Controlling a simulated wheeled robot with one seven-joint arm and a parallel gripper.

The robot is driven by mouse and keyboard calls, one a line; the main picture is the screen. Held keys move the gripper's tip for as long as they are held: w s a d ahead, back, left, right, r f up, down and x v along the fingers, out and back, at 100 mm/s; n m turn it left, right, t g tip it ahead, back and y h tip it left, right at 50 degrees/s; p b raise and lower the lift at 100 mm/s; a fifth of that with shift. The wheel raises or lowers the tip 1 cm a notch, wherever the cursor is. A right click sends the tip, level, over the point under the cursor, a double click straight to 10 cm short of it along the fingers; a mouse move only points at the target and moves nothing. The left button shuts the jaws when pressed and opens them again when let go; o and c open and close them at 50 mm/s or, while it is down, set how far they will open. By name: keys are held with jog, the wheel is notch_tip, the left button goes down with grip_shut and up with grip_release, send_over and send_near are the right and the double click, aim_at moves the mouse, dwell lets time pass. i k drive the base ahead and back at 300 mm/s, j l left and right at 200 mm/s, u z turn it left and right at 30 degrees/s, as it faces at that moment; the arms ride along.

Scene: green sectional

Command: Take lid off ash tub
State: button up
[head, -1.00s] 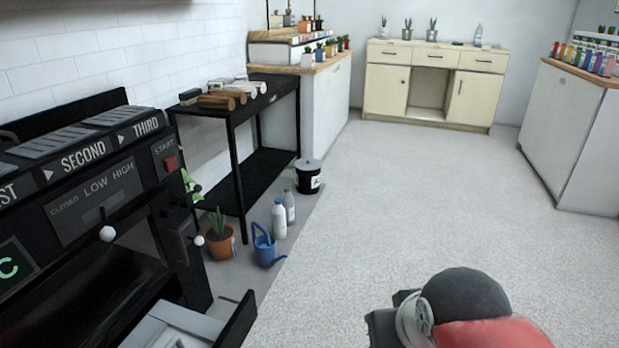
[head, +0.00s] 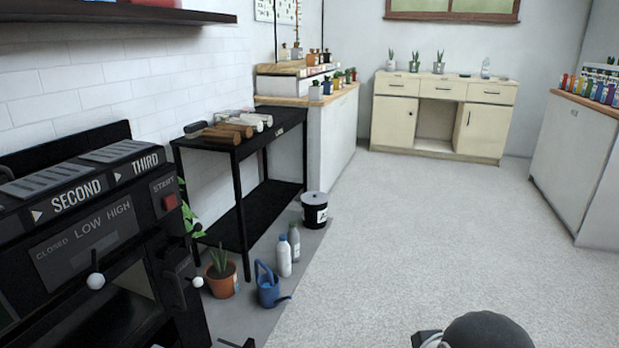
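The ash tub (head: 315,214) is a small black bucket with a white label on its front. It stands on the floor by the right end of the black table, in the middle of the head view. Its top looks pale and closed, but the lid is too small to make out clearly. Part of my arm shows at the bottom right, far from the tub. My gripper's fingers are not in view.
A black machine (head: 90,240) stands at the left. A black table (head: 240,150) holds logs. A potted plant (head: 221,280), a blue watering can (head: 268,287) and two bottles (head: 285,255) stand before the tub. The floor (head: 430,240) to the right is clear.

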aim_at(315, 199)
jog(key=i+z, duration=0.3)
jog(key=i, duration=1.85)
jog(key=i+u, duration=0.2)
jog(key=i, duration=0.35)
jog(key=i+l+u, duration=0.25)
jog(key=i, duration=0.3)
jog(key=i+l+u, duration=0.2)
jog(key=i, duration=0.3)
jog(key=i+l+u, duration=0.2)
jog(key=i+l, duration=0.2)
jog(key=i, duration=0.1)
